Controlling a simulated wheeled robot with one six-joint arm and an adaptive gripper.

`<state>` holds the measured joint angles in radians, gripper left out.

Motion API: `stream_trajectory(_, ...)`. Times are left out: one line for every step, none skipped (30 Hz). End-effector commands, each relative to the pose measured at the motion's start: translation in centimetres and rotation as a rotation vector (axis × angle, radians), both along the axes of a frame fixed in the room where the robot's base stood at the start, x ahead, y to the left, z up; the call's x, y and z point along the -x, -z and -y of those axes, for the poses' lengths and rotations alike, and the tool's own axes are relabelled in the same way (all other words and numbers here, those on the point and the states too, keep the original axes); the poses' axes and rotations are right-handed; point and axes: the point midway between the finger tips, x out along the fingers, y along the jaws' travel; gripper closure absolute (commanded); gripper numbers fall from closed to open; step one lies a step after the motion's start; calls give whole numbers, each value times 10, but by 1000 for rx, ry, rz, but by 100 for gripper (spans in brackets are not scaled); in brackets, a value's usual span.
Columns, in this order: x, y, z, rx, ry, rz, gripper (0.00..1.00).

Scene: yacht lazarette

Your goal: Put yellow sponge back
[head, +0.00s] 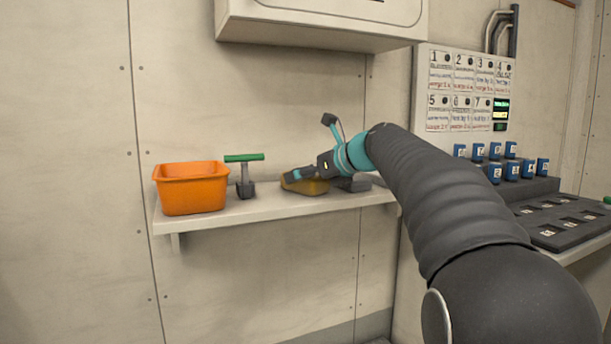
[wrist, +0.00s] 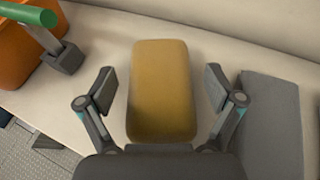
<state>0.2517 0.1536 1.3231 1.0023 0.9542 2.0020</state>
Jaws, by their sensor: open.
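The yellow sponge (wrist: 161,88) lies on the white wall shelf (head: 250,212), between my gripper's two fingers in the wrist view. My gripper (wrist: 160,88) is open, with a gap between each finger pad and the sponge's long sides. In the head view the sponge (head: 304,187) is partly hidden behind my gripper (head: 291,178), which reaches in from the right. An orange bin (head: 190,190) stands at the shelf's left end; its inside is not visible in the head view.
A green-handled tool (head: 245,175) stands between the bin and the sponge. A flat grey block (wrist: 270,120) lies right of the sponge. A white cabinet (head: 320,25) hangs above the shelf. A panel with numbered blue tags (head: 495,152) is at the right.

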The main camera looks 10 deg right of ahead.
Motion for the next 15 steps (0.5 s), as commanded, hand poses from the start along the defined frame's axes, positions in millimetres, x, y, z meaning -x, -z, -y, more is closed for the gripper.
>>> stream_trajectory(0, -2, 0, 0, 0, 0, 8)
stream_trajectory(1, -3, 1, 0, 1, 1, 8)
stream_trajectory(4, -4, 3, 0, 2, 1, 8)
stream_trajectory(6, -6, 5, 0, 3, 1, 8)
stream_trajectory(9, -8, 7, 1, 2, 3, 8)
stream_trajectory(14, -10, 10, 1, 2, 3, 8)
stream_trajectory(18, -12, 13, 0, 3, 1, 8)
stream_trajectory(22, -14, 16, 1, 4, 2, 8)
stream_trajectory(29, -17, 20, 0, 4, 3, 8)
stream_trajectory(34, -20, 23, 0, 4, 3, 8)
stream_trajectory(38, -22, 27, 0, 5, 2, 8)
stream_trajectory(45, -25, 31, 0, 4, 3, 8)
stream_trajectory(50, -28, 34, 0, 4, 3, 8)
stream_trajectory(54, -30, 37, 0, 5, 2, 8)
stream_trajectory(60, -33, 40, 0, 3, 1, 8)
